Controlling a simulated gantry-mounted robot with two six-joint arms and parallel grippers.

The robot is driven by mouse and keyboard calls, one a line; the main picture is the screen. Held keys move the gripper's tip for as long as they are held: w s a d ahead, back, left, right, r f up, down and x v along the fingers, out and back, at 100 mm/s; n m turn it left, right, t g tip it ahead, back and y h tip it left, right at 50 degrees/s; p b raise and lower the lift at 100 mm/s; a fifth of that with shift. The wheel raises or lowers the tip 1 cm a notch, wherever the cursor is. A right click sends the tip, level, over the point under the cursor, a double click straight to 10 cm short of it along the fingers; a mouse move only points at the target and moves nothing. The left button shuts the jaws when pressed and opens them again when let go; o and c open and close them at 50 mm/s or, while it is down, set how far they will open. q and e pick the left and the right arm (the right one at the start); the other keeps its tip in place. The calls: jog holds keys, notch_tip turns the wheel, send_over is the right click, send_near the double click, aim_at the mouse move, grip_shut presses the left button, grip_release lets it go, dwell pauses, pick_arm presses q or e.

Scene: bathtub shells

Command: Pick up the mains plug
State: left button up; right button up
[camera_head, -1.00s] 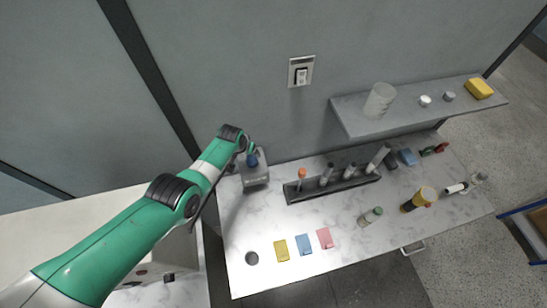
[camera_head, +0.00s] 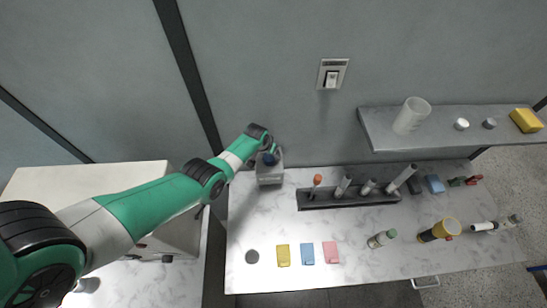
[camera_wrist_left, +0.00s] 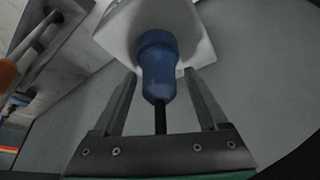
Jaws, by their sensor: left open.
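The mains plug (camera_wrist_left: 158,62) is blue with a black cable running back from its narrow end. Its front end sits at the pale socket box (camera_wrist_left: 190,25). In the head view the plug (camera_head: 269,158) is a small blue patch at the grey box (camera_head: 270,179) against the wall. My left gripper (camera_wrist_left: 161,76) is open, with one finger on each side of the plug. Whether either finger touches it I cannot tell. In the head view the left gripper (camera_head: 274,149) is small and partly merges with the plug. My right gripper is not in view.
A dark rack (camera_head: 345,199) with upright tools stands right of the box. Yellow (camera_head: 283,256), blue (camera_head: 307,254) and pink (camera_head: 330,252) cards lie near the front edge. A shelf (camera_head: 440,134) juts from the wall at right. The marble top between is clear.

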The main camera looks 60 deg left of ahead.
pick_arm(q)
grip_shut()
jog(key=shift+r, duration=0.15)
dwell(0.4)
